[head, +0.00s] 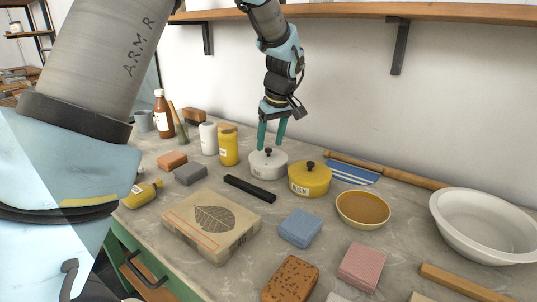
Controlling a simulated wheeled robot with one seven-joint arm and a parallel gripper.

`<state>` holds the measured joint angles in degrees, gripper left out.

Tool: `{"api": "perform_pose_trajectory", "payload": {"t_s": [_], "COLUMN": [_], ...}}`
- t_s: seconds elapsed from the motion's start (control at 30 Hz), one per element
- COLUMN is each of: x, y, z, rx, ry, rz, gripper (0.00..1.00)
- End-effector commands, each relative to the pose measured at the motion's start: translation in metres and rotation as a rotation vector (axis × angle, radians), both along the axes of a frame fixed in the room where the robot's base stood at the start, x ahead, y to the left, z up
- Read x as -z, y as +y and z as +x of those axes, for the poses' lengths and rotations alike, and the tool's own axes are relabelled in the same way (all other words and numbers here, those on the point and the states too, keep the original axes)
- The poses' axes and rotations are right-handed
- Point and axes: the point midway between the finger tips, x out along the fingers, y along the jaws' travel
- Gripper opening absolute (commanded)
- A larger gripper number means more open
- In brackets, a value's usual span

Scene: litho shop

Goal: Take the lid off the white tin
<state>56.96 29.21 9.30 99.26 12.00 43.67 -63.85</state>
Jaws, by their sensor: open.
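The white tin (267,166) stands on the grey worktop near the wall, with its lid on. The lid has a small black knob (268,151) on top. My gripper (270,143) is open, its two teal fingers pointing down over the tin, with the knob low between the fingertips as seen from here. I cannot tell whether either finger touches the knob or lid. The fingers hold nothing that I can see.
A yellow rosin tin (310,180) with a black knob stands just right of the white tin. A black bar (249,188) lies in front. A yellow jar (228,146) and white bottle (208,138) stand left. A wooden shelf (340,10) runs above along the wall.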

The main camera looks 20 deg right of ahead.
Motion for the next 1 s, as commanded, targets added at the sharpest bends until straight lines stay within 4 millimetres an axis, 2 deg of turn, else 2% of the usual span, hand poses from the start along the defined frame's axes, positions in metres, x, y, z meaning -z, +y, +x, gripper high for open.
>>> {"api": "perform_pose_trajectory", "payload": {"t_s": [0.2, 0.43, 1.0], "x": [0.021, 0.023, 0.022], "y": [0.001, 0.001, 0.001], "z": [0.005, 0.006, 0.006], "rx": [0.001, 0.001, 0.001], "ry": [0.001, 0.000, 0.000], "rz": [0.001, 0.000, -0.001], "gripper": [0.62, 0.62, 0.00]}}
